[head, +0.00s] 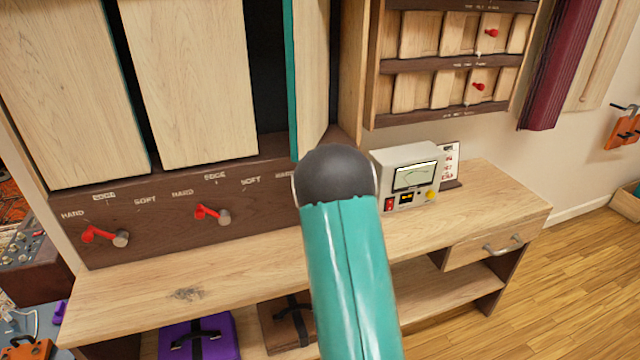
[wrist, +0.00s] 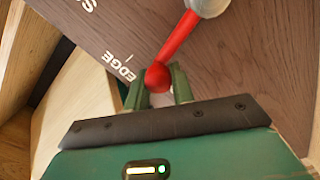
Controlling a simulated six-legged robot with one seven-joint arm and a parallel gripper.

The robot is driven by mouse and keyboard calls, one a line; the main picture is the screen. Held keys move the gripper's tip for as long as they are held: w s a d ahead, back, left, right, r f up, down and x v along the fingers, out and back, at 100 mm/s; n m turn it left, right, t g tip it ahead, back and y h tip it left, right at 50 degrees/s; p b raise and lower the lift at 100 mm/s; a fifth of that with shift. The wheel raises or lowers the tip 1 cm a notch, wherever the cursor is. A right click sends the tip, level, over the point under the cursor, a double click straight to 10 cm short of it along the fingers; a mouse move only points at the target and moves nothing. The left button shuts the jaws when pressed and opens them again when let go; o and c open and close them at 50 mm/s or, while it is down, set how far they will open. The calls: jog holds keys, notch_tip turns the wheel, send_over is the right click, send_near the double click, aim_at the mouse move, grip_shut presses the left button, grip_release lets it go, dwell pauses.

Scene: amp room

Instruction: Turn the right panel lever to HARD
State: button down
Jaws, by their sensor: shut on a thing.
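The right panel lever shows in the wrist view as a red rod with a red ball end (wrist: 157,77) and a grey hub (wrist: 207,6). My gripper (wrist: 158,86) is shut on the ball end, with one green finger on each side. The ball appears just past the EDGE label, on the side away from the partly seen SO... label. In the head view my teal arm hides this lever and my gripper. Only the start of its HARD label (head: 285,175) shows at the arm's left edge.
Two other red levers, the left one (head: 98,236) and the middle one (head: 210,213), are on the same dark panel (head: 160,230). A meter box (head: 405,170) stands on the wooden bench (head: 130,290), right of my arm. A teal-edged baffle (head: 311,80) hangs above the panel.

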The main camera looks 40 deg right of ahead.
jog(key=shift+w+a+f+n, duration=0.2)
jog(key=shift+a+f+n, duration=0.55)
jog(key=shift+n, duration=0.55)
jog(key=shift+w+a+f+n, duration=0.15)
jog(key=shift+a+f+n, duration=0.55)
jog(key=shift+n, duration=0.6)
jog(key=shift+d, duration=0.15)
jog(key=c, duration=1.6)
grip_release()
jog(key=o, duration=0.3)
jog(key=shift+w+d+f, duration=0.1)
jog(key=shift+d, duration=0.05)
jog(key=shift+o, duration=0.6)
jog(key=shift+a, duration=0.3)
jog(key=v, duration=1.3)
jog(key=shift+s+a, duration=0.25)
jog(key=shift+s, duration=0.1)
